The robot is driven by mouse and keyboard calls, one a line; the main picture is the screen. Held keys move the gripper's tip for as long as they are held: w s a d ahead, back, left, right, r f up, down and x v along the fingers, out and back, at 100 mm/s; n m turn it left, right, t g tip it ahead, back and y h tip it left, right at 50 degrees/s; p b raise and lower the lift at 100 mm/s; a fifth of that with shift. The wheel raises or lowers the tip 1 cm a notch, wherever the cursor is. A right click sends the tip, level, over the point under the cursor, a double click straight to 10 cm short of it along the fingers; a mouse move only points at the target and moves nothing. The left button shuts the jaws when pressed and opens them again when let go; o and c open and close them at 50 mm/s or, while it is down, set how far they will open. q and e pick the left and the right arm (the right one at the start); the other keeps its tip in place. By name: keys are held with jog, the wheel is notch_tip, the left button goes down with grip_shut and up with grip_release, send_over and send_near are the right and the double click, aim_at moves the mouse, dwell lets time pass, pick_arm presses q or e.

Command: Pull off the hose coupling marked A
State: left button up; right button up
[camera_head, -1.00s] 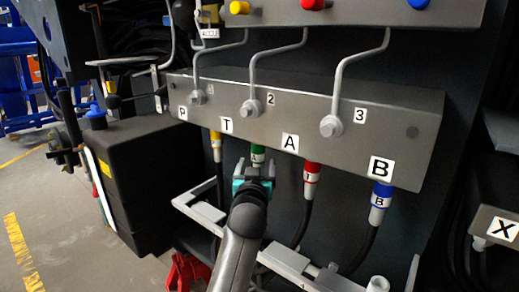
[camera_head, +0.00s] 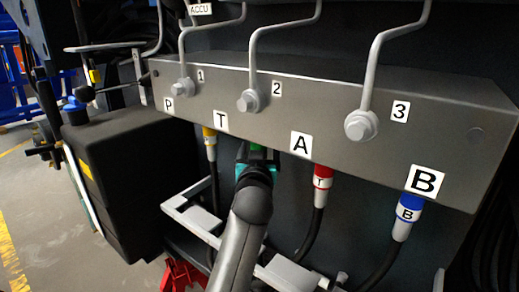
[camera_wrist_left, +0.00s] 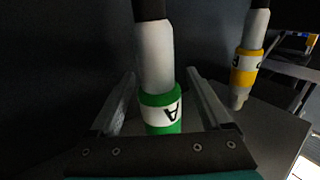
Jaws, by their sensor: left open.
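The green coupling marked A (camera_wrist_left: 162,112) stands between the two open fingers of my left gripper (camera_wrist_left: 161,85) in the left wrist view, its letter upside down there. I cannot tell whether the fingers touch it. In the head view my left gripper (camera_head: 257,158) is below the block, under the plate T, and hides most of the green coupling (camera_head: 258,147). A red coupling marked T (camera_head: 321,180) hangs under the plate A (camera_head: 301,144). My right gripper is not in view.
A blue coupling marked B (camera_head: 405,215) hangs at the right. A yellow coupling (camera_head: 209,140) hangs left of my gripper and shows in the wrist view (camera_wrist_left: 246,66). The grey valve block (camera_head: 330,110) with levers is above. A pale rail (camera_head: 185,215) runs below.

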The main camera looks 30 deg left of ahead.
pick_arm(q)
grip_shut()
dwell(0.5)
dwell(0.8)
jog(key=shift+f, duration=0.35)
dwell(0.4)
notch_tip(320, 180, down, 4)
jog(key=b, duration=0.3)
dwell(0.5)
jog(key=shift+r, duration=0.1)
